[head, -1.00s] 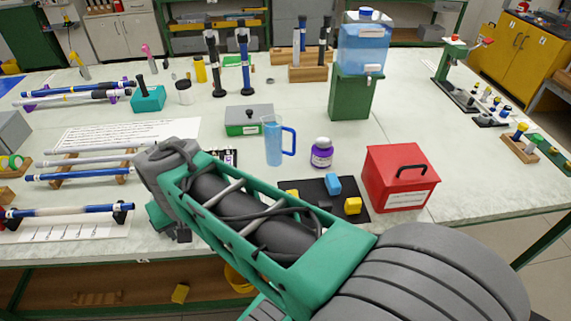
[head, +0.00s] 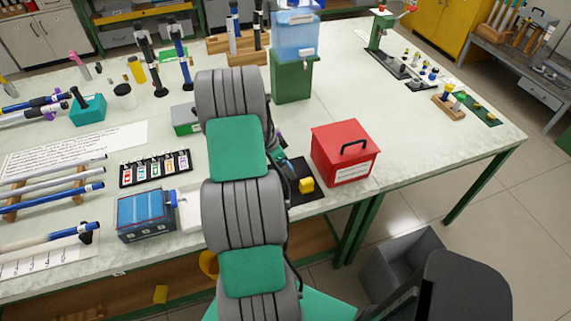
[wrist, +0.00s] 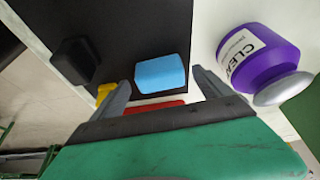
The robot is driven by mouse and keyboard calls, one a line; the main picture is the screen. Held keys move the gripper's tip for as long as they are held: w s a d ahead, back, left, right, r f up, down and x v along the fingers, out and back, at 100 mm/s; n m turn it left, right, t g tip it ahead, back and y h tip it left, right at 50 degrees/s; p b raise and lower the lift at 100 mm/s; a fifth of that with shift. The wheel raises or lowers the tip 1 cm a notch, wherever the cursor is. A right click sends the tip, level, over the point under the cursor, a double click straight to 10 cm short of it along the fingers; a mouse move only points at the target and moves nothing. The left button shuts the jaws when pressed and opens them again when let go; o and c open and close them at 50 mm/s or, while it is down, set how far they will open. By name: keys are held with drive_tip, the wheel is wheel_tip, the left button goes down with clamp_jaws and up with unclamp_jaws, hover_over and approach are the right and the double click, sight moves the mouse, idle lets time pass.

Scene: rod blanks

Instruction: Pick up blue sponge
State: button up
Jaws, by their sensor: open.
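The blue sponge (wrist: 160,73) lies on the black mat (wrist: 120,30) in the wrist view, near the mat's edge. My gripper (wrist: 161,80) is open, with one finger to the left of the sponge and one to the right. I cannot tell how far the fingertips are above the mat.
A purple jar (wrist: 245,52) stands close to the right finger. A red box (head: 345,160) stands right of the mat.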

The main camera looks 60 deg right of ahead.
drive_tip(key=shift+s+d+f, duration=0.1)
drive_tip(key=shift+d+f, duration=0.15)
drive_tip(key=shift+f, duration=0.4)
drive_tip(key=c, duration=1.4)
